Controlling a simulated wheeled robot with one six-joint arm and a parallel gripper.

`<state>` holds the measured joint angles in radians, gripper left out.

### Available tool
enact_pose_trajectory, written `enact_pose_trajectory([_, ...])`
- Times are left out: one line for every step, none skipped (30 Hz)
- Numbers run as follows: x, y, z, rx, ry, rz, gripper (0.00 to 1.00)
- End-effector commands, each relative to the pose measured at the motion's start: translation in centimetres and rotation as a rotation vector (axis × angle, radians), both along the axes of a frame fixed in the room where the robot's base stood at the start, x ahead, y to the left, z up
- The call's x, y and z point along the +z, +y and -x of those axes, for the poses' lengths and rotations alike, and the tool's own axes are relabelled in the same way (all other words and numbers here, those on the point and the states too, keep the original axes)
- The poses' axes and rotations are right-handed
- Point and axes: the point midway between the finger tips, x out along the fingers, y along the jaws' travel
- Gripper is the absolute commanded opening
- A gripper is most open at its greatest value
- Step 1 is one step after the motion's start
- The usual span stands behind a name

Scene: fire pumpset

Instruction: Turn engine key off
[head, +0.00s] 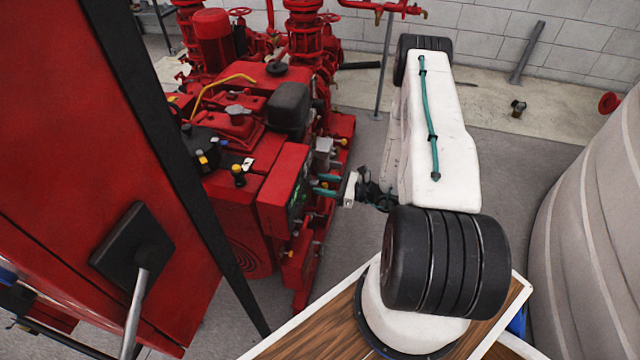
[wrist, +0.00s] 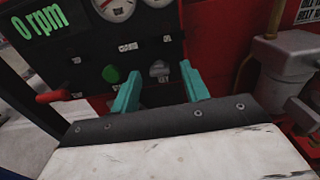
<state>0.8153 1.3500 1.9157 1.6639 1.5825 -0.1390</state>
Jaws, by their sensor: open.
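The engine control panel (wrist: 90,55) fills the upper part of the wrist view, with a green "0 rpm" display (wrist: 42,25). A grey key-like switch (wrist: 159,70) sits under a small label on the panel; its exact setting is hard to tell. A round green knob (wrist: 110,73) is to its left. My gripper (wrist: 160,78) is open, its two teal fingers on either side of the grey switch in the picture; I cannot tell whether they touch it. In the head view, my gripper (head: 317,184) is at the panel's right side, and the panel face (head: 298,195) shows edge-on.
The red engine and pumpset (head: 235,140) stands behind the panel. A red cabinet door (head: 80,150) with a black handle is at left. A ribbed grey tank (head: 590,220) is at right. In the wrist view, a red lever (wrist: 55,96) is left of the fingers and a grey fitting (wrist: 275,65) right.

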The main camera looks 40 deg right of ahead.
Motion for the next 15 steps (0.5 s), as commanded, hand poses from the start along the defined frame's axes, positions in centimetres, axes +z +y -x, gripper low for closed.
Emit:
enact_pose_trajectory([0.0,-0.7,0.7,-0.006,0.001,-0.001,0.45])
enact_pose_trajectory([0.0,-1.0,1.2,-0.005,0.001,-0.001,0.45])
enact_pose_trajectory([0.0,-1.5,1.7,-0.006,0.001,-0.001,0.45])
enact_pose_trajectory([0.0,-1.8,2.2,-0.005,0.001,-0.001,0.45])
enact_pose_trajectory([0.0,-2.1,2.6,-0.005,0.001,0.0,0.45])
enact_pose_trajectory([0.0,-2.5,3.1,-0.005,0.001,0.0,0.45])
enact_pose_trajectory([0.0,-2.8,3.4,-0.005,0.001,0.001,0.45])
enact_pose_trajectory([0.0,-3.0,3.7,-0.005,0.001,0.001,0.45])
enact_pose_trajectory([0.0,-3.3,4.1,-0.004,0.001,0.001,0.45])
enact_pose_trajectory([0.0,-3.5,4.4,-0.004,0.001,0.001,0.45])
enact_pose_trajectory([0.0,-3.6,4.6,-0.004,0.001,0.001,0.45])
enact_pose_trajectory([0.0,-3.7,4.7,-0.003,0.001,0.001,0.45])
enact_pose_trajectory([0.0,-3.8,4.8,-0.003,0.001,0.001,0.45])
enact_pose_trajectory([0.0,-3.8,4.9,-0.002,0.001,0.001,0.45])
enact_pose_trajectory([0.0,-3.9,5.0,-0.002,0.001,0.001,0.45])
